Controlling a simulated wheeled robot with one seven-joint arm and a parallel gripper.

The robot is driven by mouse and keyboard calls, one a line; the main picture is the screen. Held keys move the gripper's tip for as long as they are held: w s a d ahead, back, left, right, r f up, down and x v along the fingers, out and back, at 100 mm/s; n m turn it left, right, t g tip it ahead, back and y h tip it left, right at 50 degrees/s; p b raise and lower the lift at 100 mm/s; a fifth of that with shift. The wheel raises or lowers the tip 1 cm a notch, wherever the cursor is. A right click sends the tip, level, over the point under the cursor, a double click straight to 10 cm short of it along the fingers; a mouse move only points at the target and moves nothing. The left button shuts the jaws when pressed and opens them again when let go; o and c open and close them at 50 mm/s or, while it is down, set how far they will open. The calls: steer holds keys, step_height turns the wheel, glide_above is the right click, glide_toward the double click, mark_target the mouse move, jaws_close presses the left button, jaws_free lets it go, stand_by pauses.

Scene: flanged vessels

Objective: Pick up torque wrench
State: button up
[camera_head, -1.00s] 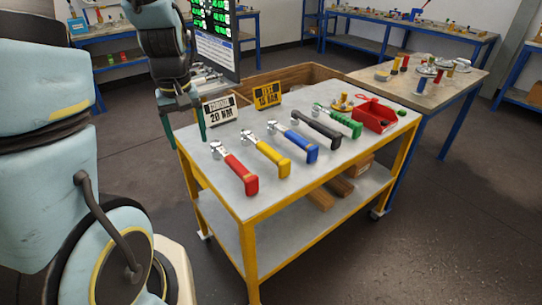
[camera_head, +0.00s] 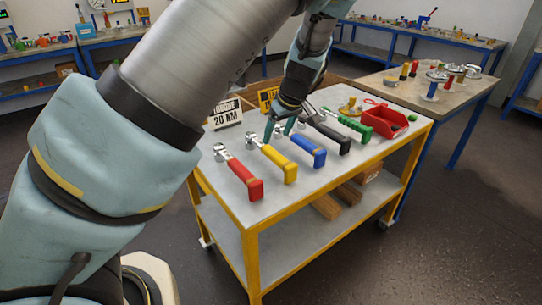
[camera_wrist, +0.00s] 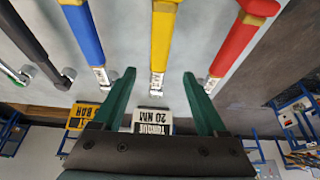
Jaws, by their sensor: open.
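Torque wrenches lie side by side on a grey-topped cart: red (camera_head: 241,178), yellow (camera_head: 277,160), blue (camera_head: 308,150), black (camera_head: 331,137) and green (camera_head: 354,124). My gripper (camera_head: 279,129) is open and empty over the cart, near the heads of the yellow and blue wrenches. In the wrist view, the yellow wrench (camera_wrist: 162,40) lies in line with the gap between my green fingers (camera_wrist: 159,76). The blue wrench (camera_wrist: 87,38) is left of that gap and the red wrench (camera_wrist: 238,42) right. No contact shows.
A "TORQUE 20 NM" sign (camera_head: 225,113) and a yellow sign (camera_head: 268,97) stand at the cart's back edge. A red bin (camera_head: 385,122) sits at the cart's right end. A workbench (camera_head: 440,97) with flanged parts stands beyond.

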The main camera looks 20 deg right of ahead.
mark_target(271, 150)
steer(key=p+x, duration=0.2)
steer(key=x, duration=0.7)
steer(key=shift+s+p, duration=0.1)
steer(key=shift+p, duration=0.3)
jaws_close()
steer(key=shift+d+r, duration=0.1)
